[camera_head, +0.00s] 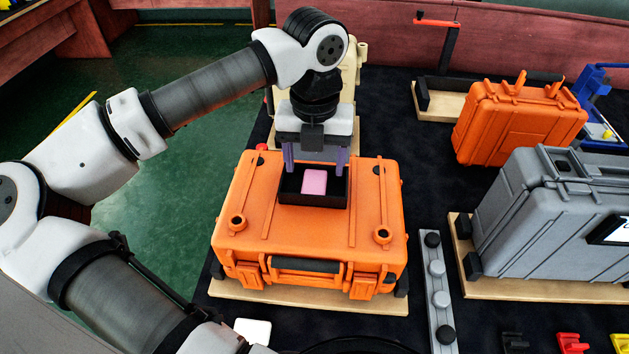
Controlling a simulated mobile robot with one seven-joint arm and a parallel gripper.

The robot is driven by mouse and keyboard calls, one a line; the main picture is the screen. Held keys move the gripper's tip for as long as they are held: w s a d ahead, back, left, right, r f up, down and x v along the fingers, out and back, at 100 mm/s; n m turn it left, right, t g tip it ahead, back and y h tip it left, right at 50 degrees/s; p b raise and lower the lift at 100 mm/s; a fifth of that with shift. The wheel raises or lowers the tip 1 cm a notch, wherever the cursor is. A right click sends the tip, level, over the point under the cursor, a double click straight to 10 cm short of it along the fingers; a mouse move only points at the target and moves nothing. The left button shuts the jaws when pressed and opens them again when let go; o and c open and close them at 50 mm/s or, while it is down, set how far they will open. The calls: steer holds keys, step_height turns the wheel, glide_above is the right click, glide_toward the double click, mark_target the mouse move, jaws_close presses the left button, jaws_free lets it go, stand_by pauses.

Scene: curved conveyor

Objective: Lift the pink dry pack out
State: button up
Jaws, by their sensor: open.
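The pink dry pack (314,182) lies flat inside a small black open tray (312,200). The tray sits on top of the closed orange case (290,235), near its far edge. My gripper (315,167) points down just over the far side of the tray. Its two purple fingers are spread, one toward each side of the tray, with nothing held between them. I cannot tell exactly how far the fingertips are above the pack.
The orange case rests on a wooden board (305,298). A second orange case (520,120) stands at the back right, and a grey case (550,220) stands on a board at the right.

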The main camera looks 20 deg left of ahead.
steer(key=f+p, duration=0.1)
steer(key=f, duration=0.4)
steer(key=shift+s+p, duration=0.2)
steer(key=shift+p, duration=0.1)
steer(key=c, duration=1)
steer(key=shift+c, duration=0.3)
steer(key=shift+r, duration=0.1)
step_height(320, 180, up, 20)
steer(key=f+b, duration=0.1)
steer(key=b, duration=0.2)
step_height(320, 180, up, 8)
steer(key=p, duration=0.6)
glide_above(313, 186)
steer(key=shift+d, duration=0.1)
